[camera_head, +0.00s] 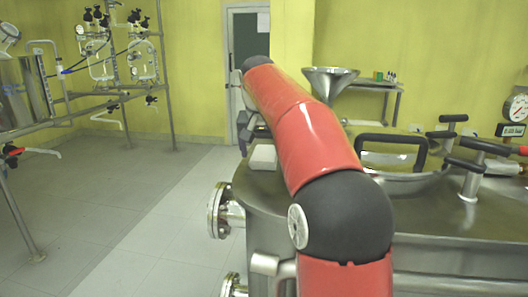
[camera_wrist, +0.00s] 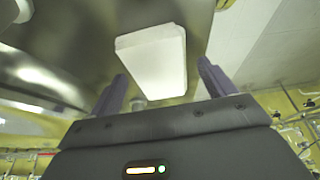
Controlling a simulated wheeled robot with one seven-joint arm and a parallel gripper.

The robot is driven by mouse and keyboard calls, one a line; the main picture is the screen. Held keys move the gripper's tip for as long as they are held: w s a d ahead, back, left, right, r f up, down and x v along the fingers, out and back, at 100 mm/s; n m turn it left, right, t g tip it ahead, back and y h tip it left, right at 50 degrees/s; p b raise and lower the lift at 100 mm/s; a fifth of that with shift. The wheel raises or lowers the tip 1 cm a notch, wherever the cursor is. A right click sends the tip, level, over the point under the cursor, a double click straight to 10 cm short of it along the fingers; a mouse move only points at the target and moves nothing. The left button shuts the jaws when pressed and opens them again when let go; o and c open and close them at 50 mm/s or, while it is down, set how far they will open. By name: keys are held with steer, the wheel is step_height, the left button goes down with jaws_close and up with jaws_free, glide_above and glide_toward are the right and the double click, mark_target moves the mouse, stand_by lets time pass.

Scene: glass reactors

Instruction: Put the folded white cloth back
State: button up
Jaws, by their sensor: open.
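The folded white cloth (camera_head: 263,157) lies on the left edge of the steel vessel's top (camera_head: 275,185), a pale block beside my red arm. In the wrist view the cloth (camera_wrist: 152,58) shows as a white slab ahead of my gripper (camera_wrist: 162,72). My gripper is open, with one dark purple finger on each side of the picture and the cloth appearing between and beyond their tips. I see no contact between fingers and cloth. In the head view my arm hides most of the gripper.
A steel funnel (camera_head: 330,82) stands behind my arm. A hatch with a black handle (camera_head: 392,140), valves and a pressure gauge (camera_head: 517,107) are on the right. Glass reactors on a pipe frame (camera_head: 168,75) stand at the left. The floor (camera_head: 120,205) between is clear.

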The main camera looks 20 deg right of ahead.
mark_target(264, 158)
steer(key=v, duration=0.2)
steer(key=p+v, duration=0.1)
steer(key=v, duration=0.4)
steer(key=shift+w+d+r+p, duration=0.1)
steer(key=shift+d+p, duration=0.2)
steer(key=shift+p, duration=0.1)
steer(key=shift+r, duration=0.3)
steer(key=shift+s+a, duration=0.1)
steer(key=shift+s, duration=0.1)
